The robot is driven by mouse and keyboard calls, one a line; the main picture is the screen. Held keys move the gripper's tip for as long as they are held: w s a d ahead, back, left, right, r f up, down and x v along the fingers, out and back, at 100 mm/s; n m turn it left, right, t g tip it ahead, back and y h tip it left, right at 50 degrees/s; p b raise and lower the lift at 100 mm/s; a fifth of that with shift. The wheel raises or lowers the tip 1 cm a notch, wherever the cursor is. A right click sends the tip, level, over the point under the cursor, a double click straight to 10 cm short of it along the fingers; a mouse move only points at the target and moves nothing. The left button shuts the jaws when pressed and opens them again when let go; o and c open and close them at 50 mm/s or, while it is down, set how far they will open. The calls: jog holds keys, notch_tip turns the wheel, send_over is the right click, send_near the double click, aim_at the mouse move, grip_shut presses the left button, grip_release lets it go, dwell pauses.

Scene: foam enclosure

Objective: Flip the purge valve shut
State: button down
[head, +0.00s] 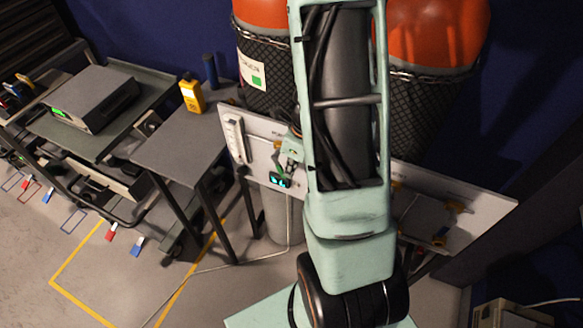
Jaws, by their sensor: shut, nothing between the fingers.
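A pale panel (478,197) runs behind my arm. My gripper (287,172) is small and partly hidden beside my large arm link, in front of the panel's left part, above a small lit display (280,181). My arm hides the panel's middle.
Two orange-topped tanks in black netting (430,35) stand behind the panel. A grey table (180,145) at left holds a yellow device (192,94) and a dark blue cylinder (210,70). A cart (50,128) carries a grey instrument (95,98). A cable (235,262) lies on the floor.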

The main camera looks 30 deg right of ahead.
jog(key=shift+w+a+f, duration=0.2)
jog(key=shift+f, duration=0.15)
jog(key=shift+w+f, duration=0.1)
jog(key=shift+f, duration=0.05)
dwell(0.8)
dwell(1.3)
jog(key=s+d+r+p, duration=0.1)
jog(key=r, duration=0.5)
jog(key=s+d+r+g+h+p, duration=0.1)
jog(key=s+r+p, duration=0.1)
jog(key=r, duration=0.4)
jog(key=shift+d+r, duration=0.2)
jog(key=shift+r, duration=0.05)
jog(key=shift+w+a+f, duration=0.45)
jog(key=shift+w+f, duration=0.1)
jog(key=shift+f, duration=1.25)
jog(key=shift+w+a+f, duration=0.5)
jog(key=shift+w+f, duration=0.05)
jog(key=shift+f, duration=1.3)
jog(key=shift+w+a+f, duration=0.45)
jog(key=shift+w+f, duration=0.1)
jog(key=shift+f, duration=1.25)
